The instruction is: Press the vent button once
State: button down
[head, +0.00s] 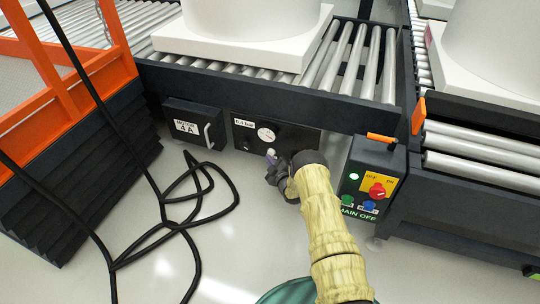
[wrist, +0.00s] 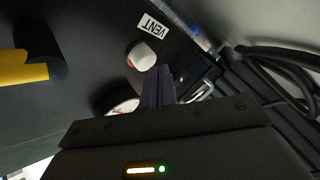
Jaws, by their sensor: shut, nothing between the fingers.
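The vent button (wrist: 141,56) is a white, rounded knob with a red edge on a dark panel in the wrist view. The white VENT label (wrist: 152,25) is beside it. My gripper (wrist: 160,72) is shut and empty, its fingertips just right of and below the button in that picture. I cannot tell whether they touch it. In the head view my gripper (head: 271,163) is at the lower edge of the dark gauge panel (head: 300,137). A small pale spot shows at its tip, too small to identify surely.
A round gauge (head: 266,135) is on the panel. A black box marked 4A (head: 193,125) is left of it. A control box (head: 367,180) with a red knob stands right of my arm. Black cables (head: 172,222) lie on the floor. Roller conveyors (head: 345,60) carry white tanks above.

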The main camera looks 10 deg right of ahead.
jog(key=shift+w+d+b, duration=0.2)
jog(key=shift+w+b, duration=0.1)
jog(key=shift+w, duration=0.05)
dwell(0.5)
jog(key=shift+s+a+p, duration=0.5)
jog(key=shift+s+p, duration=0.3)
jog(key=shift+p, duration=0.05)
jog(key=s+a+p, duration=0.3)
jog(key=s+p, duration=0.1)
jog(key=s, duration=0.1)
jog(key=shift+p, duration=0.3)
jog(key=shift+s, duration=0.1)
dwell(0.7)
